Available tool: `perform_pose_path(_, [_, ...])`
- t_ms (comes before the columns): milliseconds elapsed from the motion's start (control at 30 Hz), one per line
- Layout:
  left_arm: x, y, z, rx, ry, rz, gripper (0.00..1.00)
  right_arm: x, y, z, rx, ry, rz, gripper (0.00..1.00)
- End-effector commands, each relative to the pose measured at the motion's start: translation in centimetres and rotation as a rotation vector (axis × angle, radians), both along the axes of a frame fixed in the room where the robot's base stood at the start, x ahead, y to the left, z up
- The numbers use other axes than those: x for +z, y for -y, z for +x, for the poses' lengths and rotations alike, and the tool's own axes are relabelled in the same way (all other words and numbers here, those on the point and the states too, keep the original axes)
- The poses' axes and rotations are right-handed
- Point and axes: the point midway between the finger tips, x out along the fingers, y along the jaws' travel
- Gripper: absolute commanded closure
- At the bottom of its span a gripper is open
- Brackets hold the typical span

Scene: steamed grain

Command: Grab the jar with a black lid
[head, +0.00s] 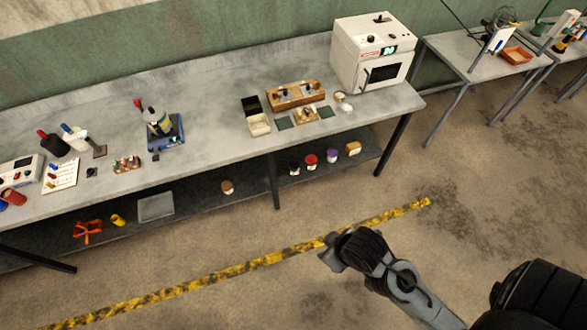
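A small jar with a dark, seemingly black lid (294,168) stands on the lower shelf under the long table, right of the middle table leg. It is the leftmost of a row, with a red-lidded jar (311,161), a purple-lidded jar (332,156) and an orange-brown jar (353,149) to its right. My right gripper (329,256) is over the floor in front of the table, apart from the jars. Its fingers are too small and dark to tell whether they are open. My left gripper is not in view.
Table legs (274,182) flank the jars' shelf section. A brown-topped jar (227,187) stands farther left. The floor in front is clear, with a yellow-black stripe (230,267).

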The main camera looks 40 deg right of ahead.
Motion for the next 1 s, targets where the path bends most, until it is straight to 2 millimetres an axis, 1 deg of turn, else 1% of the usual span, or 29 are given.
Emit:
perform_pose_path(467, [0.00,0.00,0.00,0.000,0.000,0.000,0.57,0.00,-0.01,0.01,0.000,0.000,0.000,0.57])
perform_pose_path(567, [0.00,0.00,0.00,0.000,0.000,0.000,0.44,0.01,-0.01,0.02,0.000,0.000,0.000,0.57])
perform_pose_path(833, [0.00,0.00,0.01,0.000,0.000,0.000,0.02,0.01,-0.01,0.02,0.000,0.000,0.000,0.57])
perform_pose_path(867, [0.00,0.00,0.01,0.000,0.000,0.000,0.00,0.01,-0.01,0.02,0.000,0.000,0.000,0.57])
perform_pose_path(1000, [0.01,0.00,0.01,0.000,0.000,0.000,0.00,0.01,-0.01,0.02,0.000,0.000,0.000,0.57])
